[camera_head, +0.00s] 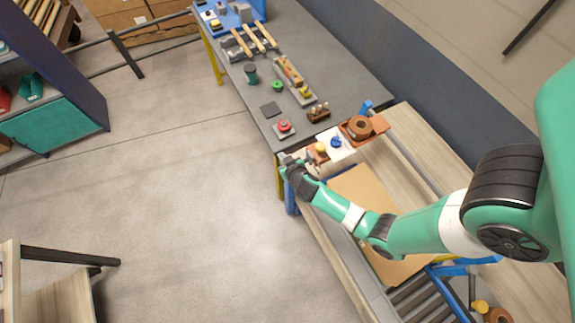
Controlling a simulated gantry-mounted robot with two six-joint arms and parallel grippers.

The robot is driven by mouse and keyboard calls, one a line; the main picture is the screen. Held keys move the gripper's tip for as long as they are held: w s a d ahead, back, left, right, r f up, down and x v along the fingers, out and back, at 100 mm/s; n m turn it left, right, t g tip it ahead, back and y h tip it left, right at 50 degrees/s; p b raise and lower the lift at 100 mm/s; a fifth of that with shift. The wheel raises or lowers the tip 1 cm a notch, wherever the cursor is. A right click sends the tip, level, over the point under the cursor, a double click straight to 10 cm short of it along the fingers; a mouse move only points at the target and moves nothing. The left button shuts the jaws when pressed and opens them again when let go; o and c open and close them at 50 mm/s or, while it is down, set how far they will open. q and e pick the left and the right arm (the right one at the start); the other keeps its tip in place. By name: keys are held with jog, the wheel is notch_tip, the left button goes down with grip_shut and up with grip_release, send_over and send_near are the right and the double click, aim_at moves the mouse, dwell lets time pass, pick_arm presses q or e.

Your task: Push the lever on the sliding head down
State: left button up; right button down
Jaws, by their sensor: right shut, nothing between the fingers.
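My right gripper (285,159) is shut and empty at the near corner of the grey workbench, left of a white block with a yellow knob (320,147). A grey rail (307,100) on the bench carries a wooden piece (290,72) and a yellow part (305,91) at its near end. This may be the sliding head, but it is too small to make out a lever. The gripper is clearly apart from this rail. My left gripper is out of view.
A red button (284,126), a green button (277,85), a dark cup (251,73) and a wooden block with pegs (318,112) stand on the bench. The floor at left is open.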

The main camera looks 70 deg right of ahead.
jog(key=s+a+f, duration=0.2)
jog(key=shift+s+a+f, duration=0.1)
jog(key=shift+s+a, duration=0.05)
jog(key=shift+s, duration=0.2)
jog(key=f+b, duration=0.2)
jog(key=b, duration=0.1)
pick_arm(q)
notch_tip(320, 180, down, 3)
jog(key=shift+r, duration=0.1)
pick_arm(e)
jog(key=shift+r, duration=0.25)
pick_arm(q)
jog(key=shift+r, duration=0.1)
pick_arm(e)
jog(key=shift+r, duration=0.1)
pick_arm(q)
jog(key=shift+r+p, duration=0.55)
jog(key=shift+p, duration=0.15)
pick_arm(e)
jog(key=shift+r, duration=0.7)
jog(key=shift+r, duration=0.1)
